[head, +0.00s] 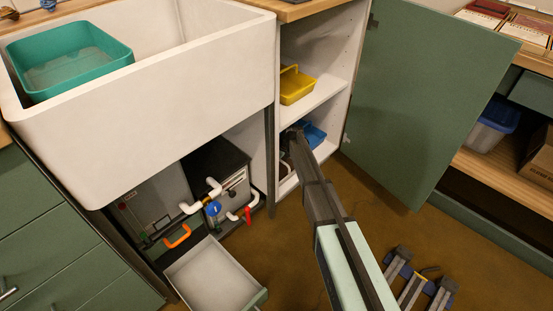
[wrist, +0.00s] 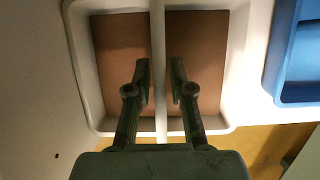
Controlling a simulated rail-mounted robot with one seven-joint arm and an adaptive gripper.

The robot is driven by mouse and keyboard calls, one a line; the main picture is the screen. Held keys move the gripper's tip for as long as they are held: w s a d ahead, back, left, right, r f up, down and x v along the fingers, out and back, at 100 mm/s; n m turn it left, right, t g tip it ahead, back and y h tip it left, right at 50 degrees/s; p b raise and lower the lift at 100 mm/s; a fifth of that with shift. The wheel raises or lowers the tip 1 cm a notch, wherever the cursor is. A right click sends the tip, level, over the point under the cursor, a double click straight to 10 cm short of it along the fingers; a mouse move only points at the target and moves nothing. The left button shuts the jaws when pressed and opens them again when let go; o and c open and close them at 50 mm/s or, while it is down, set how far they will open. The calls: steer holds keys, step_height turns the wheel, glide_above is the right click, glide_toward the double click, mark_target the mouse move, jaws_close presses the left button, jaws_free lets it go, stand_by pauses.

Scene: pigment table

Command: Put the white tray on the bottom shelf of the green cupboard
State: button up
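The white tray (wrist: 236,120) fills the middle of the wrist view, with a central handle bar (wrist: 159,30) and brown areas inside on both sides. My gripper (wrist: 160,82) has one finger on each side of that bar. The fingers are close to it, but contact is unclear. In the head view my gripper (head: 297,132) reaches into the lower part of the open green cupboard, whose door (head: 420,95) stands open at right. The bottom shelf (head: 288,186) shows partly behind my arm. The tray is mostly hidden in the head view, and I cannot tell whether it rests on the shelf.
A blue tray (head: 315,135) stands to the right of my gripper, and also shows in the wrist view (wrist: 298,60). A yellow tray (head: 296,86) sits on the shelf above. The sink (head: 150,100), pipes (head: 215,190) and an open bin (head: 214,275) are left. A stool-like object (head: 415,280) stands on the floor.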

stand_by(0.3)
steer(key=shift+s+d+r+p, duration=0.1)
steer(key=shift+r+p, duration=0.3)
steer(key=shift+r, duration=0.2)
steer(key=s+d+p, duration=0.4)
steer(key=s+d, duration=0.4)
steer(key=d, duration=0.1)
steer(key=s+d+r+n+h, duration=0.3)
steer(key=s+d+r+h, duration=0.15)
steer(key=d+r, duration=0.75)
steer(key=s+d+r+n+h, duration=0.35)
steer(key=s+d+r, duration=0.25)
steer(key=d+r, duration=0.5)
steer(key=s+d+r+n+h, duration=0.3)
steer(key=s+d+r, duration=0.2)
steer(key=d+r, duration=0.7)
steer(key=s+d+r+g+h, duration=0.1)
steer(key=s+d+r+g, duration=0.2)
steer(key=s+r, duration=0.5)
steer(key=s+d+r+g+h, duration=0.2)
steer(key=s+r, duration=0.6)
steer(key=s, duration=0.4)
steer(key=s+d+r+g+h, duration=0.1)
steer(key=s+d+r+g, duration=0.3)
steer(key=s+r, duration=0.4)
steer(key=s+d, duration=0.1)
steer(key=s, duration=0.2)
steer(key=shift+d+h, duration=0.3)
steer(key=shift+h, duration=0.1)
